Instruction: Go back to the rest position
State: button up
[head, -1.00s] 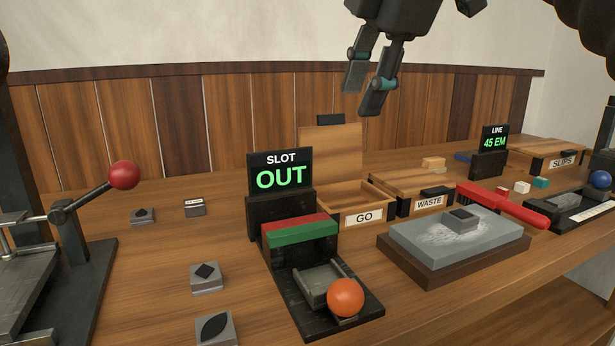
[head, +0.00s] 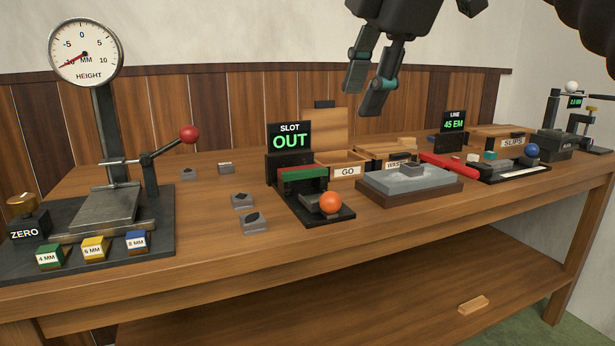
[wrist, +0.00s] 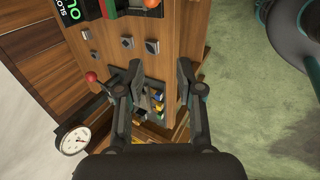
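My gripper (head: 366,82) hangs high above the bench in the head view, in front of the panelled wall. It touches nothing. In the wrist view my gripper (wrist: 160,88) has its two fingers well apart with nothing between them, so it is open and empty. The bench (head: 400,225) lies below it. In the wrist view the bench edge and the height gauge's base show beyond the fingers.
A dial height gauge (head: 86,52) stands at the bench's left. The SLOT OUT device (head: 290,140), GO box (head: 347,171), grey stone block (head: 409,183) and red-handled tool (head: 449,166) are mid-bench. Several small grey type blocks (head: 254,224) lie loose. Green floor (wrist: 250,110) is open beside the bench.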

jog(key=w+f+m, duration=0.7)
jog(key=f+m, duration=0.1)
jog(key=m, duration=0.2)
notch_tip(320, 180, down, 10)
jog(key=s+d+m, duration=0.1)
jog(key=d+m, duration=0.1)
jog(key=m, duration=0.4)
jog(key=s+d+f+m+h, duration=0.1)
jog(key=s+d+f+m, duration=0.2)
jog(key=s+f, duration=0.4)
jog(key=s+d+f+m+h, duration=0.1)
jog(key=s+d+f+m, duration=0.2)
jog(key=s+f, duration=0.5)
notch_tip(320, 180, down, 7)
jog(key=shift+d+r, duration=0.1)
jog(key=shift+d, duration=0.45)
